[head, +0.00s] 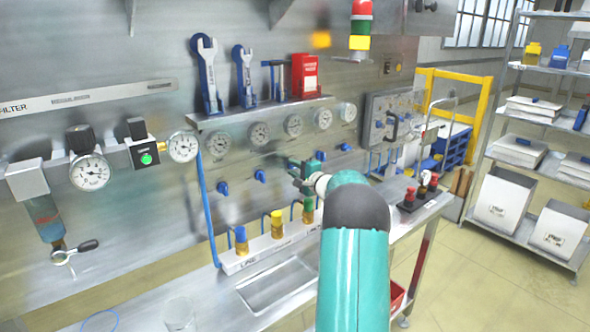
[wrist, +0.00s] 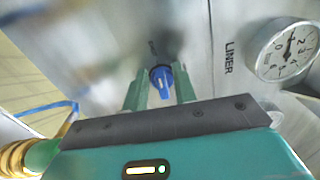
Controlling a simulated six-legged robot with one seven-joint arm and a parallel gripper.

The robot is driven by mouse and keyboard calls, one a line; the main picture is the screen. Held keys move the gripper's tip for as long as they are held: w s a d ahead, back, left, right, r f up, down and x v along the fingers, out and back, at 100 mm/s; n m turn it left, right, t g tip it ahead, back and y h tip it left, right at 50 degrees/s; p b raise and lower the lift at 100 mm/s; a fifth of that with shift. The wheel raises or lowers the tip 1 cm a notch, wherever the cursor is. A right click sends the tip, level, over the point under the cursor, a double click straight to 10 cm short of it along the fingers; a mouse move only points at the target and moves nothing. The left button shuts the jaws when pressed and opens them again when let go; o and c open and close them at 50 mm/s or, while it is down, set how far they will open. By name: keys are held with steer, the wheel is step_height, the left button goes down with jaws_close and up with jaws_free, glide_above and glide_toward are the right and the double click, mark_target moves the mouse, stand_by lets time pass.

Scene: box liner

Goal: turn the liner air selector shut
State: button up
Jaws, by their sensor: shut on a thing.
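The liner air selector (wrist: 161,82) is a small blue knob on the metal panel, near the printed word LINER in the wrist view. The fingers of my gripper (wrist: 159,92) stand on either side of the knob and are shut on it. In the head view my gripper (head: 303,176) reaches the panel below the row of gauges and hides the knob it holds. Other blue selectors (head: 260,177) show to its left and right along the panel.
A round gauge (wrist: 287,50) is right of the LINER label. Below my gripper, a rail (head: 262,244) carries coloured fittings beside an open sink (head: 275,286). A shelf (head: 255,112) with wrenches and a red box (head: 305,76) is above the gauges.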

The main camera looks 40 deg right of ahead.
steer(key=shift+n, duration=0.6)
steer(key=o, duration=0.6)
steer(key=shift+s, duration=0.15)
steer(key=s+a, duration=0.1)
steer(key=s, duration=1.2)
steer(key=shift+s+a, duration=0.25)
